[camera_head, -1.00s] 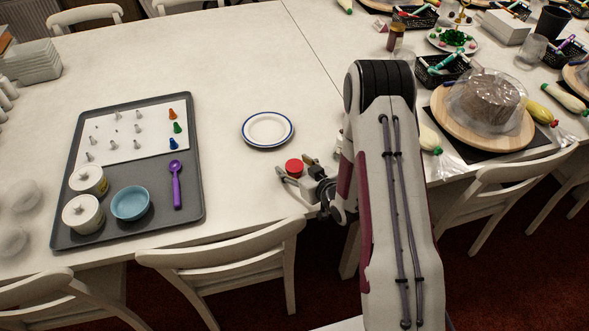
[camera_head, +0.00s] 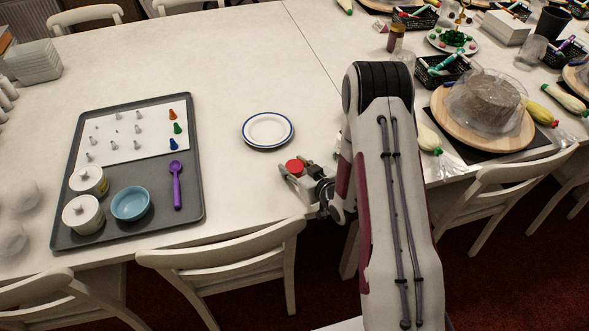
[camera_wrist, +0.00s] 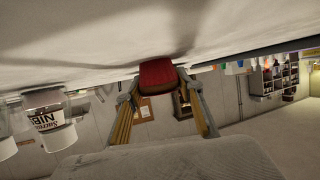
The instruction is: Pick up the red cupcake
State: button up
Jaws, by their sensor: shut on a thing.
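The red cupcake (camera_head: 295,166) is at the near edge of the white table, between my gripper's fingers. In the wrist view the red cupcake (camera_wrist: 158,74) shows at the ends of the two fingers, close to the white table surface. My gripper (camera_head: 297,172) is shut on it from the right side. In the wrist view my gripper (camera_wrist: 160,88) has a finger on each side of the cupcake. I cannot tell whether the cupcake still touches the table. A white plate with a blue rim (camera_head: 267,130) lies just behind it, empty.
A grey tray (camera_head: 190,200) with a blue bowl (camera_head: 130,203), white pots and a purple spoon (camera_head: 176,184) lies to the left. A white chair (camera_head: 225,262) stands at the near edge. A covered cake (camera_head: 490,95) stands on the right. Jars (camera_wrist: 48,120) show in the wrist view.

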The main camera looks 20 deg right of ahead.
aim_at(294, 165)
jog(key=shift+r, duration=0.1)
jog(key=shift+r, duration=4.9)
